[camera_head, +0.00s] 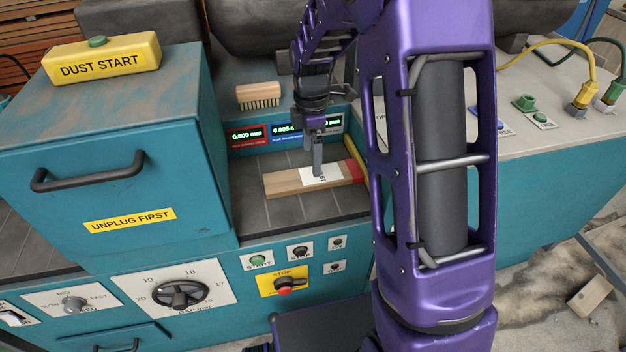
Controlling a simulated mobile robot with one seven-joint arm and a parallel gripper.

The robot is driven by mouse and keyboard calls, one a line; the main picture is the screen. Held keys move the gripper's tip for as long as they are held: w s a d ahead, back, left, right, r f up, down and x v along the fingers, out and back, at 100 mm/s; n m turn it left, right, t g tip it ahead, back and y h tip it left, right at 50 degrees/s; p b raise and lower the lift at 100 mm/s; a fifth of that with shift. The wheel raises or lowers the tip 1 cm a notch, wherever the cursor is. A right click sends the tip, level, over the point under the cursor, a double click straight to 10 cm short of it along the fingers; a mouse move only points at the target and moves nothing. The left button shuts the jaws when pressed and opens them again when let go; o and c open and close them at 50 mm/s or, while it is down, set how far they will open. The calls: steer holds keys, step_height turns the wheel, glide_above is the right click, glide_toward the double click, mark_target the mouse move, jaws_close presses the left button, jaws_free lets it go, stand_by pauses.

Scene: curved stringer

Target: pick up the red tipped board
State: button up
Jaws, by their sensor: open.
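The red tipped board (284,184) is a short wooden board with a white label and a red right end. It lies flat on the grey bed of the teal machine. My gripper (318,172) points down over the board's label, near its middle. One dark finger shows in front of the label; the other finger is not clearly visible. I cannot tell whether the finger touches the board. My purple arm covers the area just right of the board.
A wooden brush (258,95) lies on the ledge behind the bed, above the digital readouts (285,131). A teal box with a handle (110,150) rises left of the bed. A yellow strip (355,160) borders the board's red end. The front panel (290,265) carries buttons.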

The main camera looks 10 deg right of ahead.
mark_target(313, 178)
steer(key=shift+d+f+b, duration=0.15)
steer(key=shift+f+b, duration=0.4)
steer(key=shift+f, duration=2.6)
steer(key=shift+c, duration=0.2)
steer(key=shift+r, duration=0.1)
steer(key=c, duration=1.2)
steer(key=shift+w, duration=0.1)
steer(key=shift+c, duration=0.6)
steer(key=shift+r, duration=0.1)
